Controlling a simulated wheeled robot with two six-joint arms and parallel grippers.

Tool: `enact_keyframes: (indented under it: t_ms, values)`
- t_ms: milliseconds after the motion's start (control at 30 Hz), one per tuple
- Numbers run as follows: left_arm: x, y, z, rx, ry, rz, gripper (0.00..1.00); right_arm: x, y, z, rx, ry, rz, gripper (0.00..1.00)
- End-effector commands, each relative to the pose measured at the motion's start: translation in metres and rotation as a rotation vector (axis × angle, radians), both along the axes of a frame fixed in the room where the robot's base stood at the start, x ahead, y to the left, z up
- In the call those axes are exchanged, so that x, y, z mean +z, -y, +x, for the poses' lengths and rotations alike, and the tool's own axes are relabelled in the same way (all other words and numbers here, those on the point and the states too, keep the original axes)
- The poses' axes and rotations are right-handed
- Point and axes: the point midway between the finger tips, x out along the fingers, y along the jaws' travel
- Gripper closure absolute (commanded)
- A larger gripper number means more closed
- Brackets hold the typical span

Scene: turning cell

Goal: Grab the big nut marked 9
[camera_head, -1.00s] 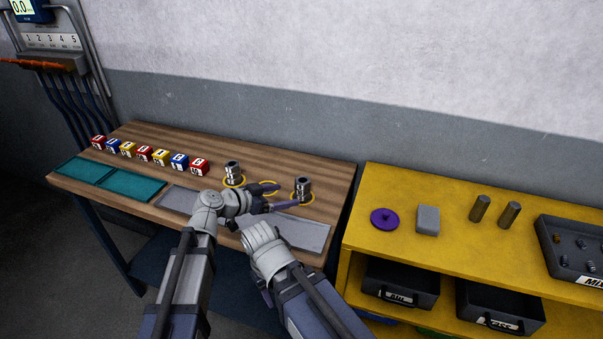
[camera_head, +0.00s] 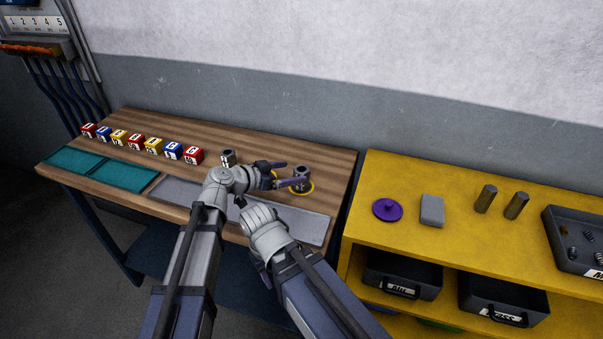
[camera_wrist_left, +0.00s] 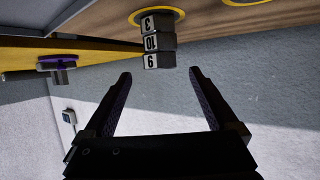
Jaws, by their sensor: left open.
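A stack of dark nuts (camera_head: 302,172) stands in a yellow ring at the right end of the wooden bench. In the left wrist view, which is upside down, the nut stack (camera_wrist_left: 156,42) shows white labels: a 3 nearest the ring, then 10, and a figure that looks like 9 on the nut farthest from the bench (camera_wrist_left: 153,61). My left gripper (camera_head: 294,172) is open beside this stack. In the left wrist view its fingers (camera_wrist_left: 160,75) point toward the stack, with nothing between them. My right gripper cannot be made out; only its arm shows.
Another nut stack (camera_head: 228,158) stands left of my left gripper. Several numbered cubes (camera_head: 153,146) line the bench behind teal trays (camera_head: 124,176) and a grey tray (camera_head: 308,226). A yellow shelf (camera_head: 400,170) on the right holds a purple disc (camera_head: 387,209) and other parts.

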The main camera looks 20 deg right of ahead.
Motion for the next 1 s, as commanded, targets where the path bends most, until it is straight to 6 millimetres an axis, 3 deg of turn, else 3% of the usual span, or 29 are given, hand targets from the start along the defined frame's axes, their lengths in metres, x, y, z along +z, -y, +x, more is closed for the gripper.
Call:
enact_keyframes:
  t_ms: [300, 567, 1000]
  values:
    - [-0.017, 0.037, 0.019, -0.002, -0.001, 0.000, 0.07, -0.017, 0.000, 0.000, 0.000, 0.000, 0.000, 0.50]
    - [-0.016, 0.039, 0.019, -0.001, -0.001, -0.001, 0.09, -0.016, 0.000, 0.000, 0.000, 0.000, 0.000, 0.50]
    - [-0.016, 0.039, 0.019, -0.001, 0.000, 0.000, 0.58, -0.016, 0.000, 0.000, 0.000, 0.000, 0.000, 0.50]
